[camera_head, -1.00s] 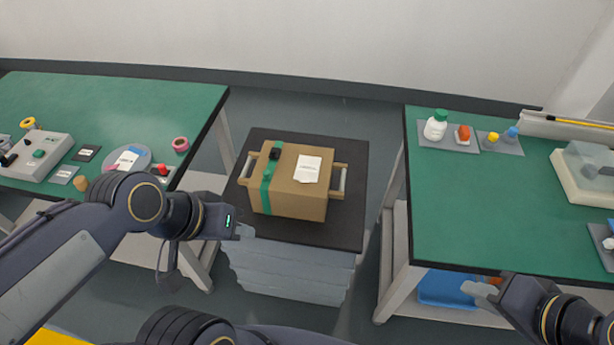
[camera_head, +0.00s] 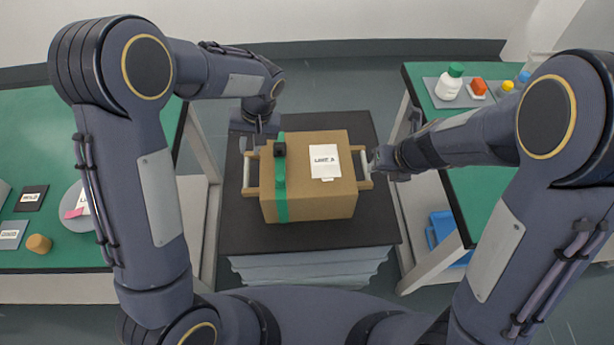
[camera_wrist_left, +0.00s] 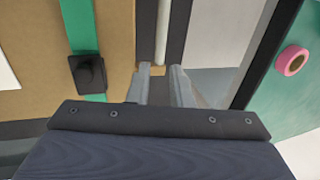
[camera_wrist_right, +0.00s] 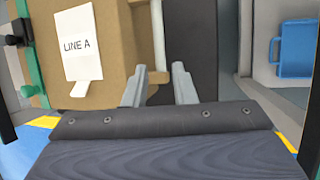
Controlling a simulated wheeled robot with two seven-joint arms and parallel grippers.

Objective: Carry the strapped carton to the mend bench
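The brown carton (camera_head: 310,200) has a green strap (camera_head: 281,208) with a black buckle (camera_head: 280,150) and a white "LINE A" label (camera_head: 325,163). It sits on a black-topped stand (camera_head: 320,238) and has a bar handle on each side. My left gripper (camera_head: 257,137) is at the far end of the left handle (camera_head: 248,175). In the left wrist view its open fingers (camera_wrist_left: 162,86) point toward the handle bar (camera_wrist_left: 162,35). My right gripper (camera_head: 375,163) is beside the right handle (camera_head: 364,170). In the right wrist view its open fingers (camera_wrist_right: 158,84) line up with the bar (camera_wrist_right: 158,35).
A green bench (camera_head: 70,245) on the left holds small plates and parts. Another green bench (camera_head: 490,195) on the right holds a white bottle (camera_head: 449,82) and small items. A blue bin (camera_head: 441,228) is under the right bench. Floor gaps separate the stand from both benches.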

